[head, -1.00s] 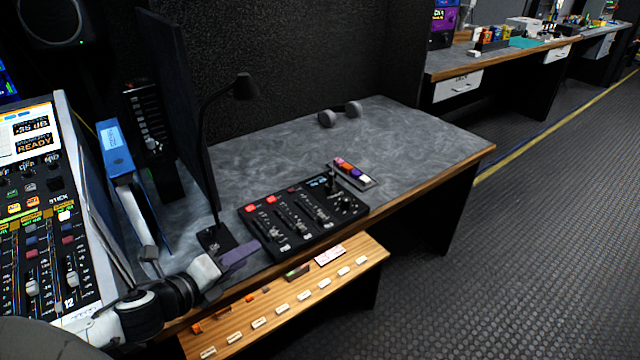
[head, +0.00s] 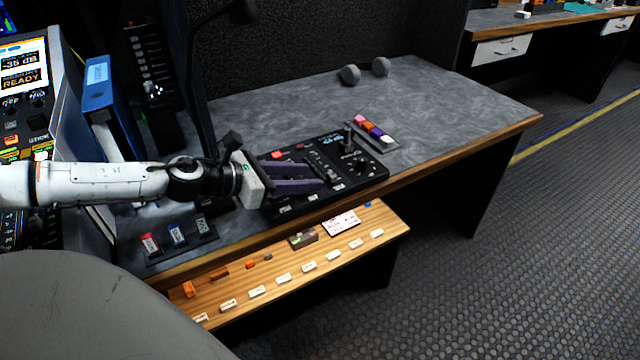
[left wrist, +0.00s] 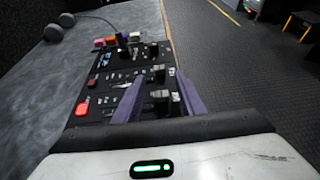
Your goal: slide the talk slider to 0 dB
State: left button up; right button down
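The black control panel (head: 368,176) lies on the grey desk, with red buttons, slider tracks and caps. It also shows in the left wrist view (left wrist: 99,92). I cannot read which slider is the talk slider. My left gripper (head: 322,178) is over the panel's left and middle part, its purple fingers apart and hiding part of the sliders. In the left wrist view the fingers (left wrist: 160,78) are spread on either side of a slider cap (left wrist: 160,96), with no visible grip on it. My right gripper is not in view.
A strip of coloured buttons (head: 371,131) lies behind the panel, and grey headphones (head: 350,74) farther back. A wooden ledge (head: 275,310) with several white labels runs along the front. A lamp (head: 243,12) and blue binder (head: 97,85) stand left. The desk's right side is clear.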

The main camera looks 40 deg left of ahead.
aim_at(328, 176)
pick_arm(q)
jog(key=shift+r+x, duration=0.2)
jog(key=shift+x, duration=0.85)
jog(key=shift+w, duration=0.35)
jog(key=shift+p+x, duration=0.7)
jog(key=shift+x, duration=0.3)
jog(key=shift+s+f, duration=0.1)
jog(key=shift+f, duration=0.1)
grip_shut()
